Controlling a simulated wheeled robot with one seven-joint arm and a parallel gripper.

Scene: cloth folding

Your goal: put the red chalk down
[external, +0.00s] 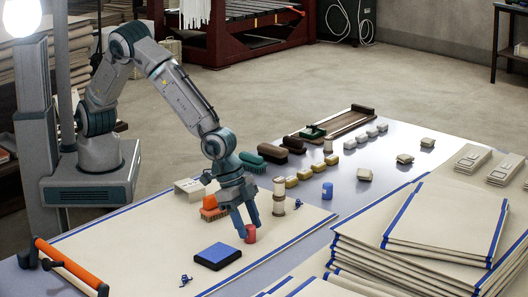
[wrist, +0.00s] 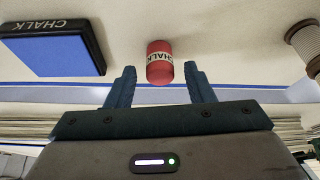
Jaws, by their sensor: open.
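The red chalk (external: 250,233) is a small red cylinder at the tips of my gripper (external: 245,228), low over the cream cloth (external: 130,245). In the wrist view the red chalk (wrist: 160,62), with a white CHALK label, sits between and just beyond the two fingers of my gripper (wrist: 158,85). The fingers are apart, with a gap on each side of the chalk. The chalk appears to stand on the cloth. A blue-topped black pad marked CHALK (external: 218,256) lies left of the chalk; it also shows in the wrist view (wrist: 55,50).
A thread spool (external: 279,197) stands behind the gripper, near an orange-handled brush (external: 212,208). Stacked folded cloths (external: 400,240) fill the right front. An orange-handled roller (external: 65,265) is at left.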

